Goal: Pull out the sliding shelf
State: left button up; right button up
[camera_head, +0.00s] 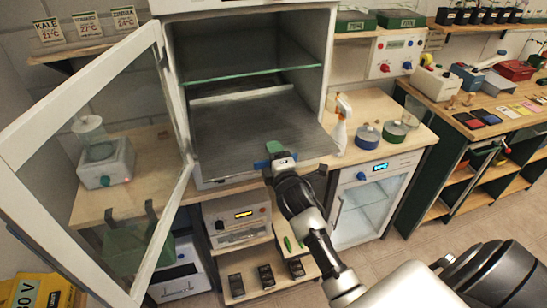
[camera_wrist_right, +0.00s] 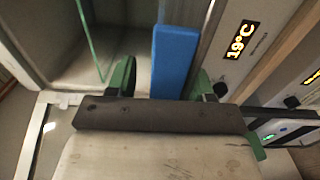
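The sliding shelf (camera_head: 235,135) is a flat grey sheet low in the white cabinet (camera_head: 325,50), and its front part sticks out past the cabinet opening. A blue handle (camera_head: 261,164) is at its front edge; it shows as an upright blue bar in the right wrist view (camera_wrist_right: 175,60). My right gripper (camera_head: 277,154) is at the handle. In the wrist view its green fingertips (camera_wrist_right: 163,80) stand on either side of the bar, with a gap on the left side, so it looks open around it. My left gripper is not in view.
The cabinet's glass door (camera_head: 95,130) stands open to the left. A green glass shelf (camera_head: 250,75) is above the sliding shelf. A temperature display (camera_wrist_right: 240,40) shows in the wrist view.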

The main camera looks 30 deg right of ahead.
jog(key=shift+s, duration=0.15)
jog(key=shift+f, duration=0.15)
jog(key=shift+s, duration=0.15)
jog(key=b+v, duration=0.3)
jog(key=v, duration=0.7)
jog(key=shift+s+a, duration=0.15)
jog(key=shift+s, duration=0.05)
